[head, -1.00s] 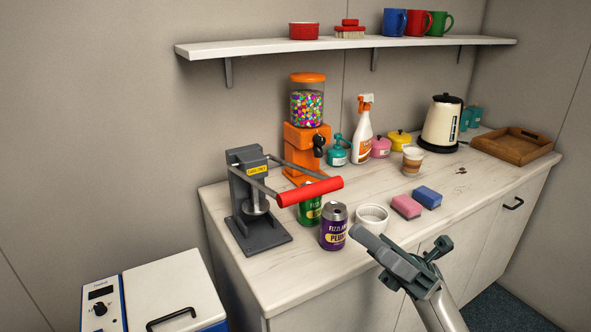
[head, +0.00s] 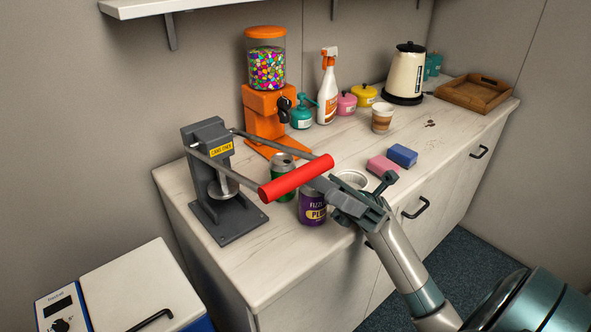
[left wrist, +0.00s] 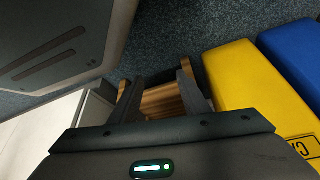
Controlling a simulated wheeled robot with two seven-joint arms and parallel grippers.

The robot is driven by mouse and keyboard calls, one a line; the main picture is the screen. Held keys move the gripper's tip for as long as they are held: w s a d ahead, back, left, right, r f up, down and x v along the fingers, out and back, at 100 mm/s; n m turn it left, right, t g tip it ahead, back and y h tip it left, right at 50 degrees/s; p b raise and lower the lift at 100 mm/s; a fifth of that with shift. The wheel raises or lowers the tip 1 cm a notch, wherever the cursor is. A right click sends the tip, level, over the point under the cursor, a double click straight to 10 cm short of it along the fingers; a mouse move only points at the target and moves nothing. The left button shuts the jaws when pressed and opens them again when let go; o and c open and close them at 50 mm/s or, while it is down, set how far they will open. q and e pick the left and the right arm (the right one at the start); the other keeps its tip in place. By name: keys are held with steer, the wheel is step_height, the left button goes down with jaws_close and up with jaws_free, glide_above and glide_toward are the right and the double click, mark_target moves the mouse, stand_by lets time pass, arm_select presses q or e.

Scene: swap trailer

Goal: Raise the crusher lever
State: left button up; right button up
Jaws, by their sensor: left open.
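The crusher (head: 212,185) is a grey press with a yellow label on the left end of the counter. Its lever has two grey arms joined by a red handle (head: 290,180), held out low, over a green can (head: 283,163) and a purple can (head: 312,210). My right gripper (head: 326,188) is at the right end of the red handle, overlapping it in the picture; contact and jaw opening are unclear. It partly hides the purple can and a white ring-shaped item (head: 350,179). My left gripper (left wrist: 157,92) shows only in the left wrist view, open, over the floor.
An orange candy dispenser (head: 266,110) stands behind the lever. Sponges (head: 383,165), a paper cup (head: 382,118) and a spray bottle (head: 327,95) are farther right on the counter (head: 440,135). In the left wrist view, a yellow box (left wrist: 250,85) and a brown wooden thing (left wrist: 162,101) are near the fingers.

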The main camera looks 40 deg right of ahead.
mark_target(301, 177)
steer(key=shift+r, duration=0.1)
steer(key=shift+p+x, duration=1.45)
steer(key=shift+x, duration=1.3)
arm_select(q)
steer(key=shift+w+d+r+t+h+p, duration=0.25)
steer(key=shift+w+d+r+t, duration=0.4)
steer(key=shift+d+r, duration=0.25)
steer(key=shift+w+d+r+t+h+p, duration=0.15)
steer(key=shift+w+d+r+t+h, duration=0.1)
steer(key=shift+w+d+r+t, duration=0.45)
arm_select(e)
steer(key=shift+x, duration=1)
arm_select(q)
steer(key=shift+s+d+r, duration=0.15)
arm_select(e)
jaws_close()
